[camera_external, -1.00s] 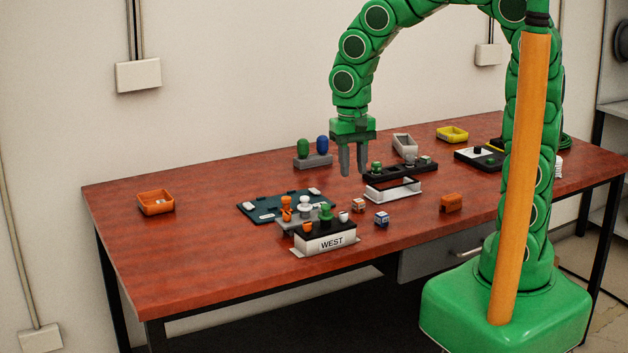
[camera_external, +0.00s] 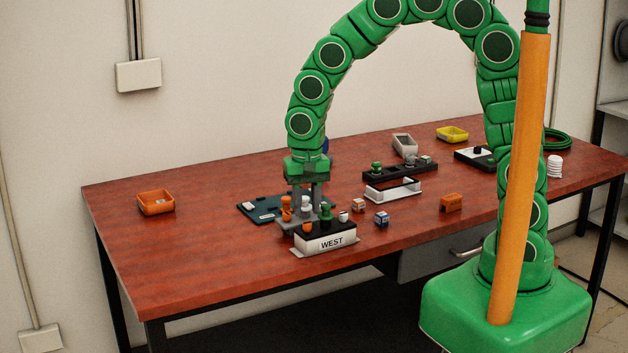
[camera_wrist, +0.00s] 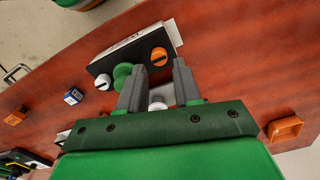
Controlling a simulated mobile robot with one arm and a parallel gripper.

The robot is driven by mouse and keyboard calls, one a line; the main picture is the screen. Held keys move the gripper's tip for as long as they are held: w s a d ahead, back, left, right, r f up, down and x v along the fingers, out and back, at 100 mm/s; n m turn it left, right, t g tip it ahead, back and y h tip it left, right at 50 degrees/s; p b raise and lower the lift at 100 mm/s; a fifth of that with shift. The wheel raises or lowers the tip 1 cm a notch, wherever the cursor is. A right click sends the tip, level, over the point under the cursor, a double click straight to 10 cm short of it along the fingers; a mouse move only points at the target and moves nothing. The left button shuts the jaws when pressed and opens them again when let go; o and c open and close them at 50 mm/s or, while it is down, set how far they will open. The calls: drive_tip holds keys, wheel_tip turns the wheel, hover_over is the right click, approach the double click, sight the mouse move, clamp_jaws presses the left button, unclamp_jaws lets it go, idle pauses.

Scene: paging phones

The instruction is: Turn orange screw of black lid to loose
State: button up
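The orange screw (camera_external: 307,228) sits at the left end of the black lid (camera_external: 326,229) on the white box marked WEST. In the wrist view the orange screw (camera_wrist: 159,56) shows a slot across its round top, just beyond the fingertips. A green knob (camera_external: 326,212) stands mid-lid and a white screw (camera_external: 343,217) is at the other end. My gripper (camera_external: 306,203) points down behind the lid, open. In the wrist view my gripper's fingers (camera_wrist: 158,70) are apart, with a white knob (camera_wrist: 157,104) seen between them. I cannot tell whether they touch anything.
An orange knob (camera_external: 287,206) stands on a grey holder beside the fingers. A dark green board (camera_external: 262,208) lies behind. Small cubes, one blue (camera_external: 382,219), lie to the right. An orange bin (camera_external: 156,203) stands at left; the table front left is clear.

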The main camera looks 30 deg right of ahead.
sight(307, 222)
drive_tip(key=shift+f, duration=1.85)
clamp_jaws()
